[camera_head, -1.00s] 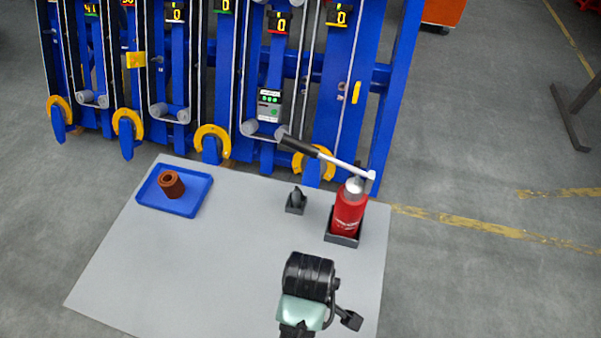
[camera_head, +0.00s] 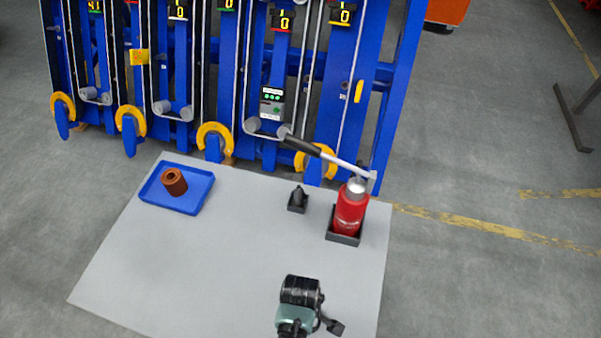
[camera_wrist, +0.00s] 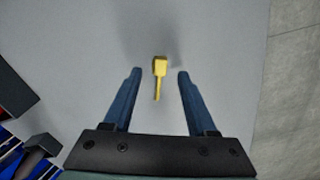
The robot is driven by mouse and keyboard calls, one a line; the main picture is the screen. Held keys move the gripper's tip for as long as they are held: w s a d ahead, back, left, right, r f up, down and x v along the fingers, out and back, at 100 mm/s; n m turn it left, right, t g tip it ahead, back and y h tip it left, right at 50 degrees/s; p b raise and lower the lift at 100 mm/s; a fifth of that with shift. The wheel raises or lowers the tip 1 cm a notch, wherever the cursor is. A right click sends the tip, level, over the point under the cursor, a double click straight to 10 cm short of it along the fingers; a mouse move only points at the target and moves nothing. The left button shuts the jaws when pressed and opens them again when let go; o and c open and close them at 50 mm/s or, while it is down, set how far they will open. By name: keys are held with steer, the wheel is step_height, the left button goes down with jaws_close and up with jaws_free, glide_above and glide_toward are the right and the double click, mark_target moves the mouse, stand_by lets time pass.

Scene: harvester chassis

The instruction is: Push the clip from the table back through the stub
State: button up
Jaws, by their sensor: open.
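The small yellow clip (camera_wrist: 160,68) lies on the grey table (camera_wrist: 90,35) in the wrist view, with its block-like head away from me and its thin shank towards me. My gripper (camera_wrist: 160,76) is open, with one blue finger on either side of the clip in the picture. Neither finger touches it, and I cannot tell the height between them. In the head view my dark wrist (camera_head: 300,292) hides the fingers and the clip. The blue chassis (camera_head: 335,125) stands behind the table, with a yellow piece (camera_head: 358,91) on its right post. I cannot make out the stub for certain.
A red bottle-shaped jack (camera_head: 350,208) with a long handle stands in a dark holder at the table's right. A small dark part (camera_head: 298,198) stands beside it. A blue tray (camera_head: 153,192) with a brown sleeve (camera_head: 173,181) sits at the back left. The table's middle is clear.

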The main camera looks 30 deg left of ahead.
steer(key=shift+f, duration=0.7)
jaws_close()
